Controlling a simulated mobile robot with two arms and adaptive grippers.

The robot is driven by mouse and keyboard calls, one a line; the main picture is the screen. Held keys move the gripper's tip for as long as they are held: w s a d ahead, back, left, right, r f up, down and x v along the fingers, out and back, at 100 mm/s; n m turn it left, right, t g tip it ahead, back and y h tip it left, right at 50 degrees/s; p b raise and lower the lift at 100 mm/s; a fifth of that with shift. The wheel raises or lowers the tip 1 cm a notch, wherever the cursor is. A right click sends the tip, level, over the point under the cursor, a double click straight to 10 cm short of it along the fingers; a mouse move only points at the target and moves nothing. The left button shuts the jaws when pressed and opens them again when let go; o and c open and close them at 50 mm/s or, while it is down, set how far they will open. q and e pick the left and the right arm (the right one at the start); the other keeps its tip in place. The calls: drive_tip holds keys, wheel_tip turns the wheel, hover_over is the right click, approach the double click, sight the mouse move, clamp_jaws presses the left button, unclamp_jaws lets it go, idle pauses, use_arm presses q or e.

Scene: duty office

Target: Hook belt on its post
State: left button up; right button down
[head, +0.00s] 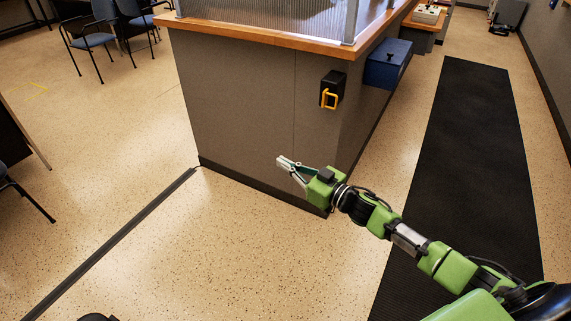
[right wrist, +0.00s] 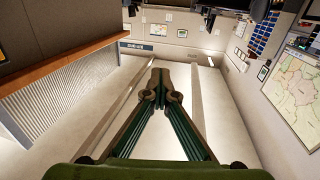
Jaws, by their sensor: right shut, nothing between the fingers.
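My left gripper is not in view.
The counter (head: 235,105) has a wooden top (head: 255,42) and a ribbed clear screen. A blue box (head: 388,64) juts from its side. A black mat (head: 468,170) covers the right aisle. A dark floor strip (head: 110,243) runs from the counter corner. Floor at left is mostly free.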

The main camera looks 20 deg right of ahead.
drive_tip(key=c, duration=2.2)
unclamp_jaws()
drive_tip(key=shift+c, duration=0.2)
drive_tip(key=v, duration=1.2)
